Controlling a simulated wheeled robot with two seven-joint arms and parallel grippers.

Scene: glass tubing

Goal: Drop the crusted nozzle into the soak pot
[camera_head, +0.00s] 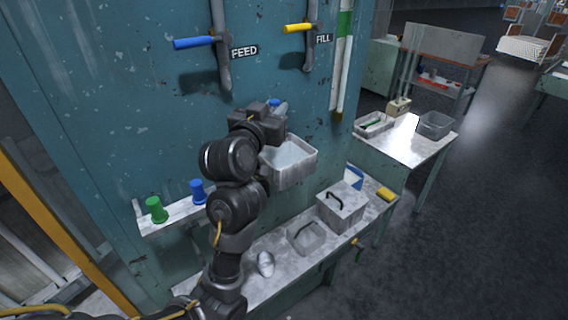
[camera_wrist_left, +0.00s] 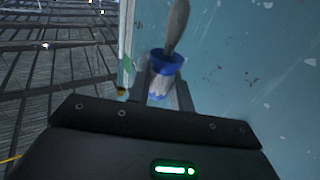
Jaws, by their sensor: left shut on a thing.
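The crusted nozzle (camera_wrist_left: 160,84) has a blue collar and a whitish, rough body. It is held between the fingers of my left gripper (camera_wrist_left: 162,98) in the left wrist view. In the head view, my left gripper (camera_head: 279,110) is high beside the blue-green panel, and only a little of the blue collar (camera_head: 274,102) shows. An open grey metal pot (camera_head: 292,176), which looks like the soak pot, is just below the gripper; its inside looks pale, and my arm hides its left part. The nozzle is above the pot, apart from it. My right gripper is not in view.
A green nozzle (camera_head: 156,210) and a blue nozzle (camera_head: 198,190) stand on a small shelf (camera_head: 176,221). Blue (camera_head: 194,42) and yellow (camera_head: 297,28) levers project above.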

